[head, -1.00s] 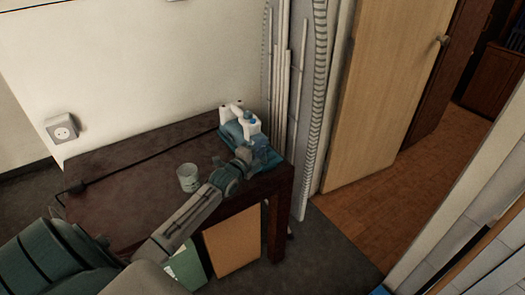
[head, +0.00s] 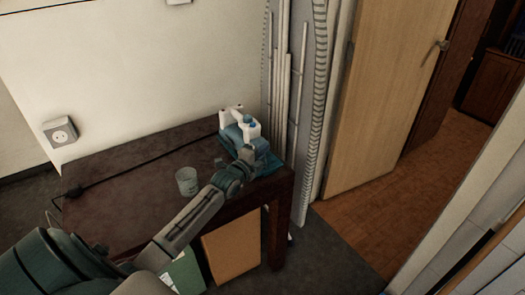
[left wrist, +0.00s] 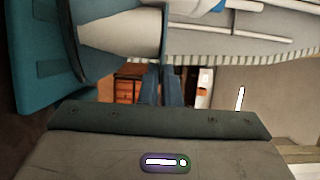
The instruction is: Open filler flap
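A blue and white appliance (head: 247,126), which looks like a steam iron on a blue base, stands at the far right corner of the dark table. My left gripper (head: 249,156) is at its near side and hides part of it. Its flap cannot be made out. In the left wrist view, the blue base (left wrist: 45,65) and a pale rounded part (left wrist: 120,33) fill the upper left. My left gripper's two fingers (left wrist: 166,86) stand close together there, with nothing visible between them. Whether they touch the appliance cannot be told. My right gripper is not in view.
A clear glass (head: 187,181) stands on the dark table (head: 125,185), left of my left forearm. A black cord runs along the table back to the left edge. Pipes (head: 285,90) rise behind the appliance. A cardboard panel (head: 232,247) leans under the table.

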